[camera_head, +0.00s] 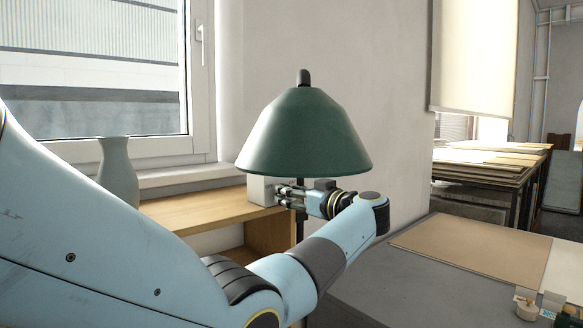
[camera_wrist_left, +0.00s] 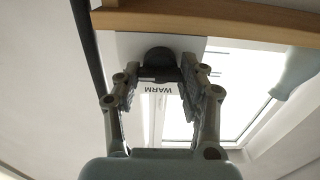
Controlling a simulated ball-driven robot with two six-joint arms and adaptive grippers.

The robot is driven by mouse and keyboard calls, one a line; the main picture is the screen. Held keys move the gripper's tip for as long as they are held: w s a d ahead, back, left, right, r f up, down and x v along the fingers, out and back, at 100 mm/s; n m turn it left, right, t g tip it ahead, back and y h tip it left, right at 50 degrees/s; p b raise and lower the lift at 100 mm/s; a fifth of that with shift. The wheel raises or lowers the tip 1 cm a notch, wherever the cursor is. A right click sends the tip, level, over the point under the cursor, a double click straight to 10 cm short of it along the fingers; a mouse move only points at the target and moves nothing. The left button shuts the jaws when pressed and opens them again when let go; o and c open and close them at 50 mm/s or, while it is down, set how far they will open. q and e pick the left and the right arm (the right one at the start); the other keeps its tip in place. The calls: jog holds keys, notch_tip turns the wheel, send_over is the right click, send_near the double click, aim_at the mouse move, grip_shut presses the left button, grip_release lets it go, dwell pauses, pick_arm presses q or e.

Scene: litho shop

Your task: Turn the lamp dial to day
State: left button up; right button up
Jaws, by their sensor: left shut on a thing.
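The lamp has a dark green shade (camera_head: 305,135) and stands in the middle of the head view, in front of the wall. Below the shade, a pale box (camera_head: 257,190) sits on a wooden shelf. In the left wrist view the box's pale face (camera_wrist_left: 128,42) carries a round black dial (camera_wrist_left: 160,56). The word WARM shows upside down beside the dial. My left gripper (camera_head: 284,194) reaches in under the shade. In the wrist view its fingers (camera_wrist_left: 160,76) are shut on the dial from both sides. Other labels and the dial's pointer are hidden or unclear. My right gripper is not in view.
The wooden shelf (camera_head: 205,212) runs under the window, with a pale vase (camera_head: 117,172) at its left. The shade hangs close above my left wrist. A grey table (camera_head: 400,290) with a brown board (camera_head: 470,248) lies at right, with small items at its edge.

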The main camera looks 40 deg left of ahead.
pick_arm(q)
jog(key=m+p, duration=0.3)
jog(key=m, duration=1.3)
jog(key=shift+w+f+m, duration=0.1)
jog(key=shift+w+m, duration=0.05)
jog(key=shift+m, duration=0.15)
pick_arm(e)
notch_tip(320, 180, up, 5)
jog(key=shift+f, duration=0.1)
pick_arm(q)
jog(key=o, duration=1.2)
